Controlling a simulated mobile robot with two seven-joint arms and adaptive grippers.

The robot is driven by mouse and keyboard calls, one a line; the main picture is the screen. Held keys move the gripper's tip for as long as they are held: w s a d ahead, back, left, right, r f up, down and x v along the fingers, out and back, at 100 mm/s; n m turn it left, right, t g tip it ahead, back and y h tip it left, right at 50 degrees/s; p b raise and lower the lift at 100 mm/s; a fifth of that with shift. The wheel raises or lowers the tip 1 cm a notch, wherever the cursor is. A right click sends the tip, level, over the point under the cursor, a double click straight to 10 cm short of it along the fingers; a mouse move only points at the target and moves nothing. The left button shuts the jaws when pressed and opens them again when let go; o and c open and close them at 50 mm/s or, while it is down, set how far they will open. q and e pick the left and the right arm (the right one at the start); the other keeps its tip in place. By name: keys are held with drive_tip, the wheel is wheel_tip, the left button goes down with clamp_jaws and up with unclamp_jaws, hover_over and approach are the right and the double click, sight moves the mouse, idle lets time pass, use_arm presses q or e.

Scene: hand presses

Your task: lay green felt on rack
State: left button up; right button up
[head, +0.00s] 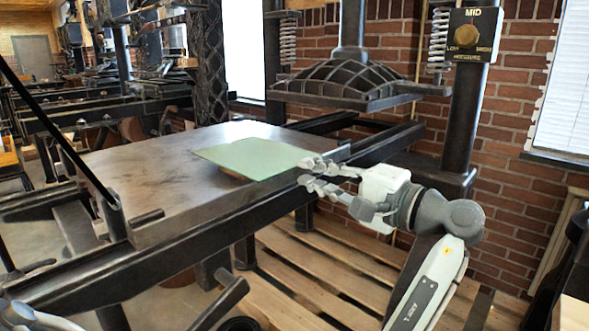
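The green felt (250,157) is a thin, pale green sheet on the near right part of the dark press bed (135,165). A small brown edge shows under its near side. I cannot make out a rack with certainty.
A heavy black ribbed platen (348,82) hangs behind the bed, beside a dark column with a MID dial (466,38). Black rails (190,240) run along the bed. A wooden pallet (310,270) lies below. Other presses stand at the back left.

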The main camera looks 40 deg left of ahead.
sight(296, 165)
use_arm(q)
drive_tip(key=a, duration=0.3)
drive_tip(key=shift+w+a+r+p, duration=0.1)
drive_tip(key=shift+w+a+p, duration=0.1)
drive_tip(key=shift+p, duration=0.15)
drive_tip(key=shift+a, duration=0.45)
use_arm(e)
drive_tip(key=shift+w+f, duration=0.3)
drive_tip(key=shift+f, duration=0.25)
use_arm(q)
drive_tip(key=shift+c, duration=1.2)
clamp_jaws()
drive_tip(key=shift+r+p, duration=0.2)
drive_tip(key=shift+p, duration=0.1)
wheel_tip(296, 165, up, 2)
drive_tip(key=shift+r+p, duration=0.2)
drive_tip(key=shift+p, duration=0.55)
use_arm(e)
drive_tip(key=shift+r, duration=0.9)
